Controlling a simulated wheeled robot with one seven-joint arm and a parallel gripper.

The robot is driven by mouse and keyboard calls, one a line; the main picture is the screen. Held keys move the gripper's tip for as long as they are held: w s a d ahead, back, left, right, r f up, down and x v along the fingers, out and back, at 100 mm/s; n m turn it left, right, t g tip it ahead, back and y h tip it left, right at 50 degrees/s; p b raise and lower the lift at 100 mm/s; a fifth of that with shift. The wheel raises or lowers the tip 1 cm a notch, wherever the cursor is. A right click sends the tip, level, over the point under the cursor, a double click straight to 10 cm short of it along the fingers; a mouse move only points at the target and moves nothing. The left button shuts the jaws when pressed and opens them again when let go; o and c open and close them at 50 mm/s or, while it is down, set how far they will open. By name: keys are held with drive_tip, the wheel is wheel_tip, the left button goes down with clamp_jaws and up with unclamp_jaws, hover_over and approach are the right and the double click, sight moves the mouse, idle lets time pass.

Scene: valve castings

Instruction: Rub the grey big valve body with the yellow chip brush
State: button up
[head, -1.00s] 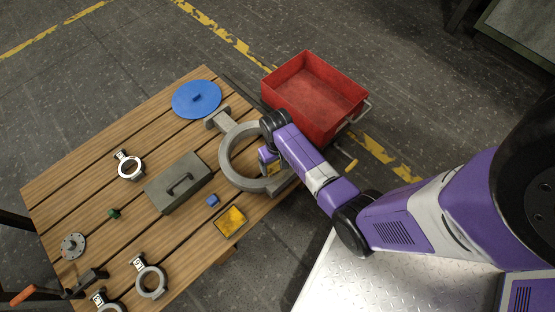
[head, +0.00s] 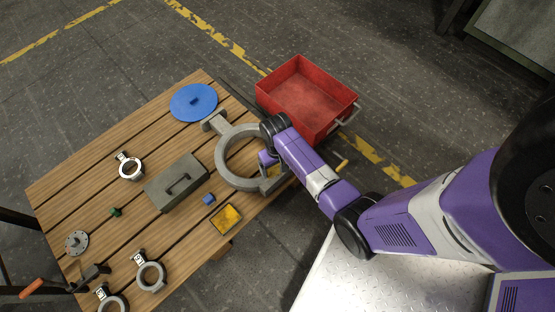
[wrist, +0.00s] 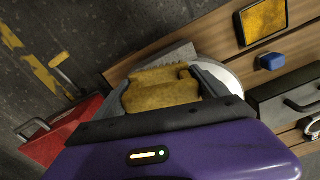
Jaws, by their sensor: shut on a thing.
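The grey big valve body (head: 226,152) is a thick ring with a flanged neck, lying at the table's right edge in the head view. Part of it shows behind my gripper in the wrist view (wrist: 226,74). My gripper (wrist: 165,90) is shut on the yellow chip brush (wrist: 160,93), whose yellow mass fills the space between the fingers. In the head view my gripper (head: 268,160) is over the ring's right part, largely hidden by my arm. I cannot tell whether the brush touches the valve body.
A grey toolbox (head: 175,183), blue block (head: 209,199) and yellow pad in a dark frame (head: 226,219) lie left of and below the valve body. A blue disc (head: 193,102) and smaller ring castings (head: 150,277) share the table. A red bin (head: 305,95) stands beyond the right edge.

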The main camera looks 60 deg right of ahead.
drive_tip(key=shift+r+p, duration=1.75)
drive_tip(key=shift+r, duration=0.3)
